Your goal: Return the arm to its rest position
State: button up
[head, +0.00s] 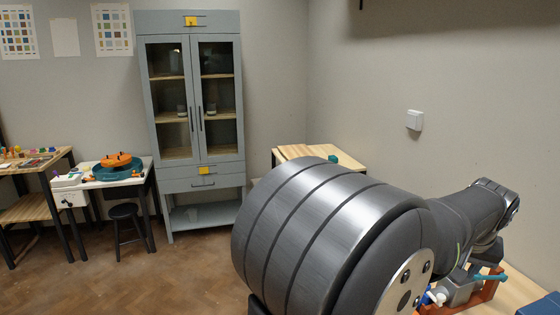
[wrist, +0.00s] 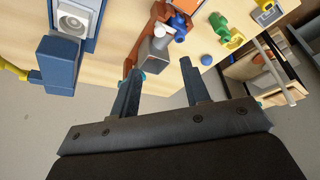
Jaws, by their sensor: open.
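My gripper (wrist: 160,72) shows in the wrist view with its two dark fingers apart. I see nothing held between them. The fingers point toward a light wooden worktop (wrist: 110,62). In the head view my arm fills the lower right and reaches away over the worktop (head: 516,293). My fingers cannot be made out there.
In the wrist view a blue box (wrist: 58,65) stands left, and a blue ball (wrist: 206,60) and a green thing (wrist: 228,36) sit right. In the head view a grey cabinet (head: 191,170), a black stool (head: 124,212) and a wheel table (head: 136,177) stand beyond open floor.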

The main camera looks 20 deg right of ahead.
aim_at(441, 296)
jog(key=x, duration=1.3)
jog(key=shift+w+f, duration=0.15)
jog(key=shift+f, duration=0.1)
jog(key=shift+w+d+f, duration=0.1)
jog(key=shift+d+f, duration=0.05)
jog(key=shift+f, duration=0.15)
jog(key=shift+m, duration=0.7)
jog(key=w+a+v, duration=0.1)
jog(key=v, duration=1.7)
jog(key=shift+s+d+f+n+y, duration=0.1)
jog(key=shift+s+d+n+y, duration=0.25)
jog(key=shift+d+n, duration=0.75)
jog(key=shift+s+d+f+n+y, duration=0.15)
jog(key=shift+d+n+y, duration=0.4)
jog(key=shift+n, duration=0.95)
jog(key=shift+s+d+n+y, duration=0.2)
jog(key=shift+d+n+y, duration=0.1)
jog(key=shift+d+n, duration=0.85)
jog(key=shift+a, duration=0.1)
